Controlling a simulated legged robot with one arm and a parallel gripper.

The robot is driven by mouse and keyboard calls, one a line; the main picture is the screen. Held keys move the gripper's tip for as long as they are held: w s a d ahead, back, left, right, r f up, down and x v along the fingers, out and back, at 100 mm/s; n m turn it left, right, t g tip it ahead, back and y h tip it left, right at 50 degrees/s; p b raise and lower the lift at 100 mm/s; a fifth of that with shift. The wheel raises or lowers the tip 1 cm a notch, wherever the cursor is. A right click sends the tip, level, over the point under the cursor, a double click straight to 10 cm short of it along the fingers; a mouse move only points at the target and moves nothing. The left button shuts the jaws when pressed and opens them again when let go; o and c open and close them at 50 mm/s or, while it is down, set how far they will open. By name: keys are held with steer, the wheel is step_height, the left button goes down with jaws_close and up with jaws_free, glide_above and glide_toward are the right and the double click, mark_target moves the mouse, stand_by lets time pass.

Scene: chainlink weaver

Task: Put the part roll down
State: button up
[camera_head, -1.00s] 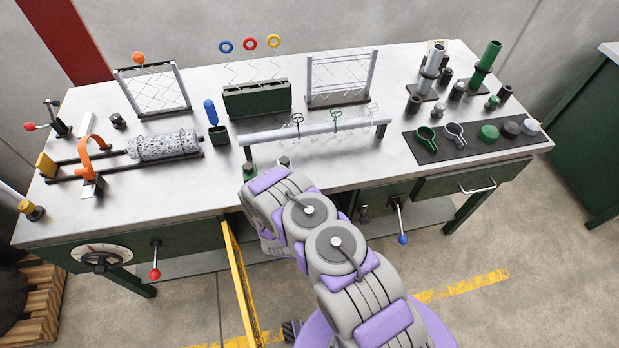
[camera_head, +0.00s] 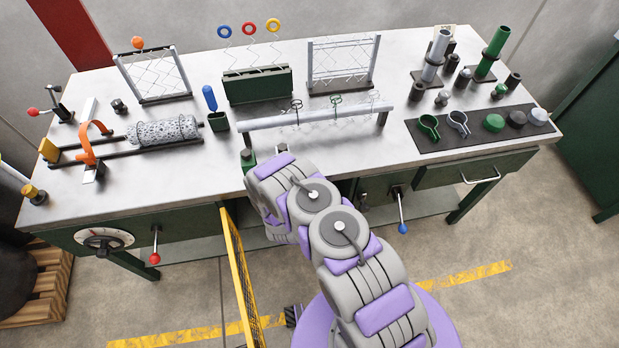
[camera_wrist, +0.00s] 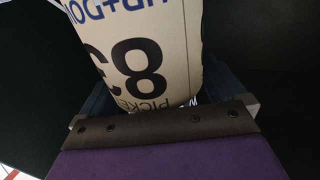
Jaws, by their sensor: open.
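In the wrist view a cream curved surface (camera_wrist: 140,50) with large dark digits and blue lettering stands in front of my gripper (camera_wrist: 158,98). The dark fingers show on both sides of it; they are open, and whether they touch it I cannot tell. I cannot tell for sure that this surface is the part roll. In the head view my arm reaches to the bench's front edge, and my gripper is hidden there. A grey wire mesh roll (camera_head: 163,131) lies on dark rails at the bench's left.
The pale bench top (camera_head: 185,185) has clear room at its front left. A white bar (camera_head: 315,118) on posts stands beyond my arm. A dark mat (camera_head: 472,133) with clamps and caps lies at the right. A yellow mesh panel (camera_head: 240,275) stands below, left of my arm.

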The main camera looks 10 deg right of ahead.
steer(key=p+v, duration=0.7)
steer(key=v, duration=0.5)
steer(key=shift+a, duration=0.4)
steer(key=shift+d, duration=0.25)
